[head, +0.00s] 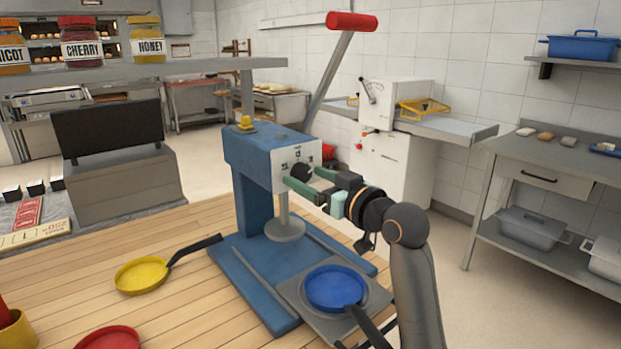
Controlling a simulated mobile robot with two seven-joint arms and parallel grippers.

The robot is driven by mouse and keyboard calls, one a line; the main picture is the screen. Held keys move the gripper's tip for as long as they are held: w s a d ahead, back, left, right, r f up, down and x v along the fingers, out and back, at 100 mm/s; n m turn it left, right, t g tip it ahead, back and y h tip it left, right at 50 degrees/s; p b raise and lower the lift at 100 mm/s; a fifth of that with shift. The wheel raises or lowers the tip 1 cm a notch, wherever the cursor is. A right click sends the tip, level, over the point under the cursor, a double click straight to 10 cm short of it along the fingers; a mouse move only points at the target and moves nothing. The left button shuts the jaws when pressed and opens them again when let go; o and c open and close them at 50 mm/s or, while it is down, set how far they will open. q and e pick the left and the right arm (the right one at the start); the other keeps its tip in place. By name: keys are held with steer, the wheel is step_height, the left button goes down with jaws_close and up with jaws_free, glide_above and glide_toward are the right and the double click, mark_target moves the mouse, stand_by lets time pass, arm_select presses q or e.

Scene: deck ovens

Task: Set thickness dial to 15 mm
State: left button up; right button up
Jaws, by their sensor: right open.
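The thickness dial (301,171) is a black knob on the white scale plate (289,160) at the front of the blue press (257,150). The numbers around it are too small to read, so its setting cannot be told. My right gripper (300,178) comes in from the right, with its green fingers at the dial. It is open, one finger to each side of the knob. Whether the fingers touch it cannot be told. My left gripper is not in view.
The press lever (333,70) with a red handle rises above the dial. A blue pan (335,287) sits on the press's front plate below my arm. A yellow pan (141,275) lies on the wooden table at left. A shelf with jars (82,40) hangs at upper left.

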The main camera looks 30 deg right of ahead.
jaws_close()
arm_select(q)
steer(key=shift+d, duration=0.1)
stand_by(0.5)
